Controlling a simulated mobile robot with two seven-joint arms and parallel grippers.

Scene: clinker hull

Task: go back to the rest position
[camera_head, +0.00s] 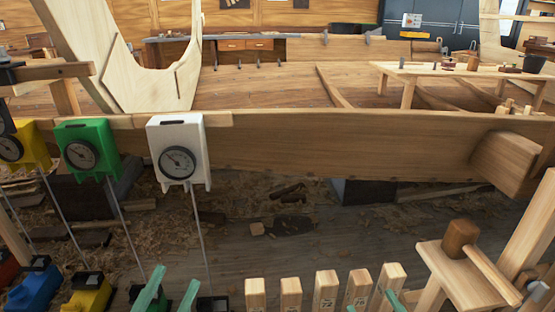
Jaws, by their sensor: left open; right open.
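My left gripper (171,286) shows at the bottom edge, left of the middle. Its two green fingers are apart with nothing seen between them. My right gripper (371,303) barely shows at the bottom edge, right of the middle. Its green fingertips are apart, beside upright numbered wooden blocks (325,290). The rest of both grippers and both arms is out of frame. I cannot tell whether the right fingertips touch the blocks.
A long plank (330,143) crosses ahead. White (177,152), green (86,148) and yellow (12,149) dial gauges on rods stand at left. A mallet (460,240) rests on a wooden stand (452,272) at right. Shavings cover the floor.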

